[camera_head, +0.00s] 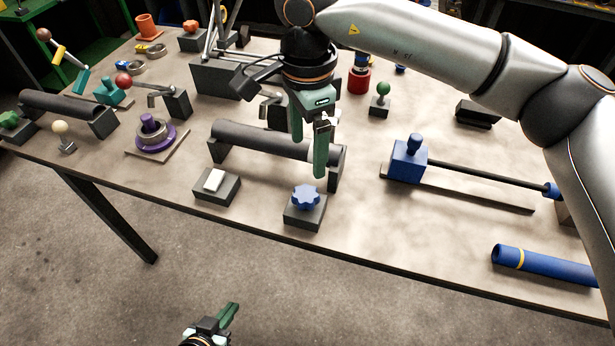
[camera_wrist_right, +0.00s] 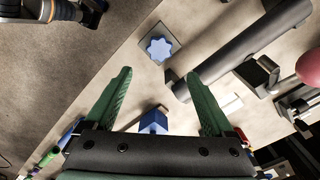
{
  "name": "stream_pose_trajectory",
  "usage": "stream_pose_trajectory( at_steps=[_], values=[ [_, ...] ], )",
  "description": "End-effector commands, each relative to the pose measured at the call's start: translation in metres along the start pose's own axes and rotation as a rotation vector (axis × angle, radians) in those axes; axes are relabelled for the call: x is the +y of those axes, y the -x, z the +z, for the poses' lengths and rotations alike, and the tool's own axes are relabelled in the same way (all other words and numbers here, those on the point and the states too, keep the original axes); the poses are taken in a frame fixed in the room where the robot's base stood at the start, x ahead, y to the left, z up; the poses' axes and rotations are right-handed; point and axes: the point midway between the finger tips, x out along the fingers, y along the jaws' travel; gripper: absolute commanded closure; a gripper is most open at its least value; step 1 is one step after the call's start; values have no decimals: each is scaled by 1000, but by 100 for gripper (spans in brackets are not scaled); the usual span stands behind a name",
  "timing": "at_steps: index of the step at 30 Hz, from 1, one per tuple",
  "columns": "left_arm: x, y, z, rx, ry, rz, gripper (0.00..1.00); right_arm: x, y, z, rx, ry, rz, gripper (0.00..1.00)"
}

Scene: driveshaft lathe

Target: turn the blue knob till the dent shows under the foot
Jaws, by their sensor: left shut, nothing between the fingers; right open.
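The blue lobed knob (camera_head: 306,197) sits on a dark square block near the table's front edge; it also shows in the right wrist view (camera_wrist_right: 159,48). Behind it a dark shaft (camera_head: 250,137) lies across two supports. A dark bracket (camera_head: 272,104) behind the shaft may carry the foot, but my right gripper partly hides it. I cannot make out a dent. My right gripper (camera_head: 308,155) is open and empty, pointing down above the shaft's right end, behind the knob. My left gripper (camera_head: 231,308) is shut and empty, off the table's front edge at the bottom.
A block with a white button (camera_head: 214,181) stands left of the knob. A blue slider block (camera_head: 408,160) on a rod is to the right, with a blue tube (camera_head: 540,264) at the front right. The table front between knob and tube is clear.

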Motion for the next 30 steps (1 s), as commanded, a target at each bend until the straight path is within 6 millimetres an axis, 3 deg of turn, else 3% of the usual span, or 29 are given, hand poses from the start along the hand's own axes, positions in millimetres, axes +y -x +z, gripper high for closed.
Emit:
stream_pose_trajectory(
  at_steps=[9, 15, 21, 29, 30],
  values=[
    [1, 6, -3, -6, 1, 0, 100, 2, -65, 0, -2, 0, 6, 12],
    [1, 8, -6, -5, 1, 0, 100, 1, -95, 1, -2, 0, 4, 12],
    [1, 8, -8, -1, 1, 0, 100, 0, -107, 1, -2, 0, 1, 12],
    [1, 8, -9, 0, 1, 0, 100, 1, -108, 1, -2, 0, 1, 12],
    [1, 8, -9, 0, 1, 0, 100, 1, -108, 1, -2, 0, 1, 17]
  ],
)
